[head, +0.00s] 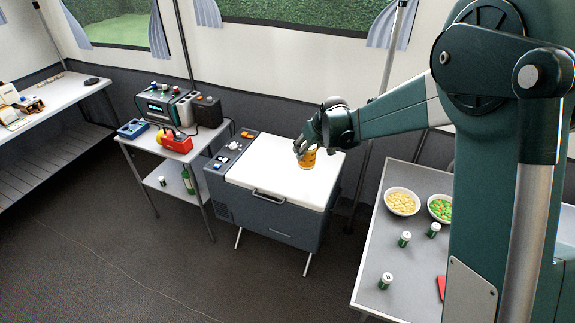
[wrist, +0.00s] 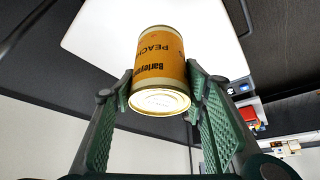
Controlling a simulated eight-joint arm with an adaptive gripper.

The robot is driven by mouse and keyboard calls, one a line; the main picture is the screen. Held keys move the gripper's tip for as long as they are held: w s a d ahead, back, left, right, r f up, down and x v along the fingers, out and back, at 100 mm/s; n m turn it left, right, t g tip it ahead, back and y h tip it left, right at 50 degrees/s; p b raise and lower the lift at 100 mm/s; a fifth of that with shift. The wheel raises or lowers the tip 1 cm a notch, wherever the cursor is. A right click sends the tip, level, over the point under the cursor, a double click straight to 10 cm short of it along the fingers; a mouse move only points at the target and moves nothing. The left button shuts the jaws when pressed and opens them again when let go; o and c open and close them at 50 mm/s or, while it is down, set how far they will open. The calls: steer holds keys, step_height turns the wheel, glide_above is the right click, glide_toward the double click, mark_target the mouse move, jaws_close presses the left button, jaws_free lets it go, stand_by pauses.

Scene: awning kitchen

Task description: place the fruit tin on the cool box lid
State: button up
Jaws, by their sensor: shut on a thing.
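The fruit tin (wrist: 158,62) is orange-yellow with dark lettering that includes "PEACH". In the wrist view it sits between the two fingers of my gripper (wrist: 160,95), which is shut on it. In the head view the tin (head: 308,161) shows below my gripper (head: 304,150), over the white cool box lid (head: 262,180). The lid (wrist: 95,42) fills the background behind the tin in the wrist view. I cannot tell whether the tin touches the lid or hangs just above it. The lid is otherwise bare.
Small items lie on the cool box's dark left panel (head: 232,146). A side table (head: 160,158) with a red device stands to the left. At right, a grey table (head: 375,250) holds two bowls (head: 403,201) and several small green-and-white canisters (head: 404,239). The lid's left and front are clear.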

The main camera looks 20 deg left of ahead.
mark_target(311, 162)
steer(key=shift+f+b, duration=0.8)
steer(key=shift+f, duration=2.3)
steer(key=shift+f+b, duration=0.55)
steer(key=shift+f, duration=1.35)
steer(key=shift+f, duration=0.1)
steer(key=o, duration=1.1)
steer(key=shift+o, duration=0.2)
steer(key=shift+p+v, duration=1.4)
steer(key=shift+v, duration=4.7)
